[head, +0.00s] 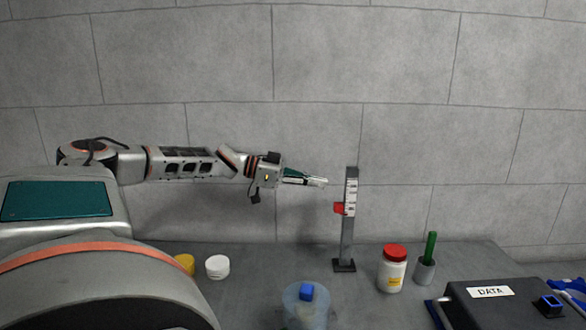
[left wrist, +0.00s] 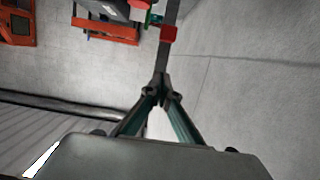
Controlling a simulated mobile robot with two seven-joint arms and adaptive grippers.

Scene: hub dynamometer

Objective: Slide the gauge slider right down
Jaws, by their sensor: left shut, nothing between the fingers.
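The gauge (head: 349,235) is an upright dark post with a white scale on its upper part, standing on a small base on the table. Its red slider (head: 339,209) sits partway up the post, at the lower end of the scale. My left gripper (head: 325,183) is shut and empty, just left of the post and a little higher than the slider. In the left wrist view the shut fingertips (left wrist: 161,76) point at the post, and the red slider (left wrist: 168,34) shows beyond them. Whether the fingertips touch the post cannot be told. My right gripper is not in view.
Right of the gauge stand a white jar with a red lid (head: 393,270) and a grey cup with a green stick (head: 425,270). A clear container with a blue block (head: 307,292) is in front. White (head: 217,267) and yellow lids lie left. A DATA box (head: 490,305) is at right.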

